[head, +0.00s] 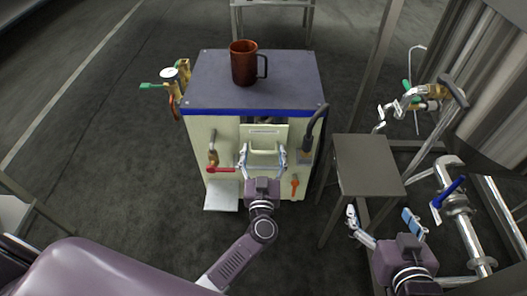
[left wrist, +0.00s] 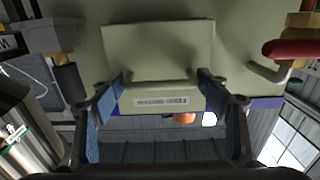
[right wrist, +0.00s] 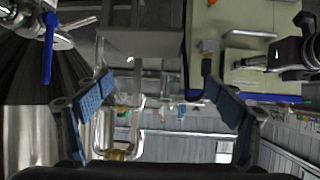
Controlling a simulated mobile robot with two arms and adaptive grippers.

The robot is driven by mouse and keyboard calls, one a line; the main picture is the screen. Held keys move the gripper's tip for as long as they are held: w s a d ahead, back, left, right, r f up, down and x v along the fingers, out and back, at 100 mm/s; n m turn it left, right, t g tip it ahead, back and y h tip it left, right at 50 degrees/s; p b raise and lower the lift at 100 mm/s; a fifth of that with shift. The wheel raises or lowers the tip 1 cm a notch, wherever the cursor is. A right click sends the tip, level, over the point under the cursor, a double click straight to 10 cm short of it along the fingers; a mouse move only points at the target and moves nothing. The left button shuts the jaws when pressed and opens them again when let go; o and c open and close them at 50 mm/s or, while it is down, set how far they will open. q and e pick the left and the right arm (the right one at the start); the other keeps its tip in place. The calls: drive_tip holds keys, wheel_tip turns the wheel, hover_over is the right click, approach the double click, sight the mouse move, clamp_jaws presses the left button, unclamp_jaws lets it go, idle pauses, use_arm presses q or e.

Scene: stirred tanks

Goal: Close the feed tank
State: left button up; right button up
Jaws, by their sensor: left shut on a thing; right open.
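The feed tank (head: 268,132) appears as a cream panel with a label and a wide handle (head: 264,150), in the front of a cream cabinet. A dark gap shows above its top edge in the head view. My left gripper (head: 263,160) is shut on the handle, one finger at each end. In the left wrist view the panel (left wrist: 155,50), the handle (left wrist: 160,83) and a label lie between the blue-padded fingers (left wrist: 160,88). How far the tank stands out is hard to tell. My right gripper (head: 382,219) is open and empty, low beside the grey stand.
A brown mug (head: 244,64) stands on the cabinet's dark top (head: 290,85). A red lever (head: 221,170) is left of my left gripper, an orange lever (head: 295,186) to its right. A grey stand (head: 368,165) and piping with a blue lever (head: 449,192) stand right.

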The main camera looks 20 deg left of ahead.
sight(264, 142)
use_arm(q)
drive_tip(key=c, duration=0.7)
drive_tip(key=shift+w, duration=0.1)
drive_tip(key=p+x, duration=0.1)
drive_tip(key=x, duration=0.2)
drive_tip(key=shift+w, duration=0.1)
drive_tip(key=shift+r, duration=0.15)
drive_tip(key=shift+a, duration=0.1)
use_arm(e)
drive_tip(key=s+f+g, duration=0.1)
drive_tip(key=s+d+f+g, duration=0.1)
drive_tip(key=s+f, duration=0.1)
drive_tip(key=f, duration=0.1)
drive_tip(key=shift+s+d+g+h, duration=0.3)
drive_tip(key=shift+s+g, duration=0.1)
use_arm(q)
drive_tip(key=o, duration=1.4)
drive_tip(key=shift+w, duration=0.1)
drive_tip(key=shift+o, duration=1.4)
use_arm(e)
drive_tip(key=shift+w, duration=0.15)
